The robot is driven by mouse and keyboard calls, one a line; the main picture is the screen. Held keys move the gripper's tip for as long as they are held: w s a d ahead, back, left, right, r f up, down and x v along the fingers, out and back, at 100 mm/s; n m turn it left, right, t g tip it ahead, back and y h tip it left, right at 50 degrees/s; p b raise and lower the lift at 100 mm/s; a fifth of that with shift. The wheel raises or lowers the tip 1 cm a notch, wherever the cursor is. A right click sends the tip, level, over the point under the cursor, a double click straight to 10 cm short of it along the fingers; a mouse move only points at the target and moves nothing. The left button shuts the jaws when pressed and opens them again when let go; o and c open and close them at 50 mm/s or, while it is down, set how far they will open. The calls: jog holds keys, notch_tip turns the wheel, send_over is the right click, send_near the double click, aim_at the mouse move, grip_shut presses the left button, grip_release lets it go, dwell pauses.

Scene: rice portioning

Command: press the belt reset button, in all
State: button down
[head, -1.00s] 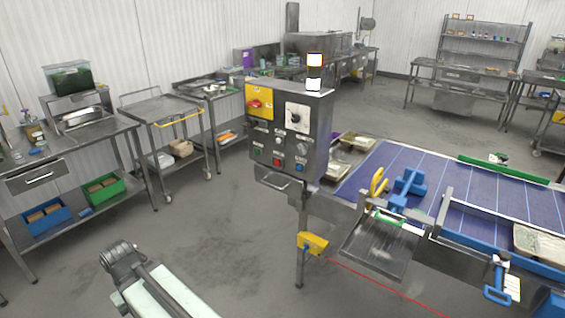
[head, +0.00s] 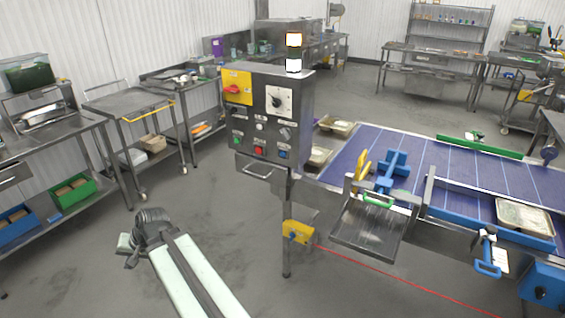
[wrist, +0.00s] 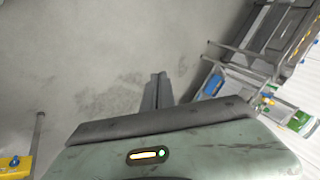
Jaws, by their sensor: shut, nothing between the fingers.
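A grey control box (head: 268,112) stands on a post at the near end of the conveyor. Its front carries green (head: 237,142), red (head: 259,150) and blue (head: 283,154) buttons, below a dial and a yellow panel with a red knob. The labels are too small to read, so I cannot tell which button is the belt reset. A yellow switch box (head: 299,232) with a small blue spot sits lower on the post. My gripper (wrist: 158,78) is shut and empty over bare floor in the wrist view, well apart from the control box.
The blue conveyor (head: 440,165) and a metal tray (head: 370,228) lie right of the post. A red cord (head: 400,275) runs right from the yellow box. A steel trolley (head: 128,102) stands at left. The floor between is clear.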

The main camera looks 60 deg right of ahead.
aim_at(283, 154)
jog(key=s+d+r+m+t+h+b, duration=0.1)
jog(key=d+r+m+t+h+b, duration=0.2)
jog(key=d+m, duration=0.8)
jog(key=s+d+r+m+t+h+b, duration=0.1)
jog(key=d+r+m+t+h, duration=0.25)
jog(key=d, duration=1.45)
jog(key=s+d+r+m+h+b, duration=0.1)
jog(key=s+d+m+h, duration=0.3)
jog(key=d, duration=0.7)
jog(key=s+d+r+m+h+b, duration=0.1)
jog(key=s+d+r+m+h, duration=0.2)
jog(key=s+d+m, duration=0.5)
jog(key=s+d+h, duration=0.1)
jog(key=s+d, duration=0.1)
jog(key=s, duration=0.2)
jog(key=shift+s+d+r, duration=0.2)
jog(key=shift+s+d, duration=0.05)
jog(key=shift+d, duration=0.1)
jog(key=d, duration=0.8)
jog(key=shift+d, duration=0.4)
